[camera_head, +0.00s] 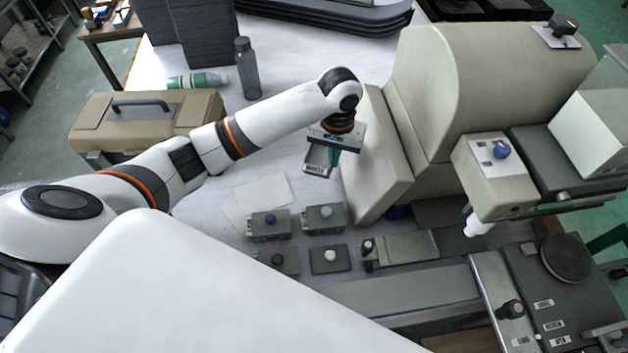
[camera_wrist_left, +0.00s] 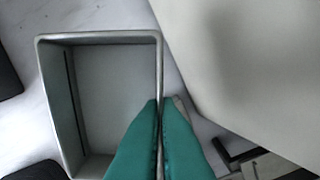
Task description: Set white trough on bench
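The white trough (camera_wrist_left: 112,105), a light grey-white rectangular open tray with a thin rim, fills the left half of the left wrist view. In the head view the trough (camera_head: 317,159) is small and partly covered by my wrist. My left gripper (camera_wrist_left: 160,105) has its green fingers closed on the trough's right-hand wall. In the head view the gripper (camera_head: 334,158) is over the white bench (camera_head: 280,145), beside the beige machine. I cannot tell whether the trough touches the bench. My right gripper is not in view.
The large beige machine (camera_head: 425,95) stands close to the right of the gripper. Small switch boxes (camera_head: 270,224) and papers (camera_head: 262,195) lie in front.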

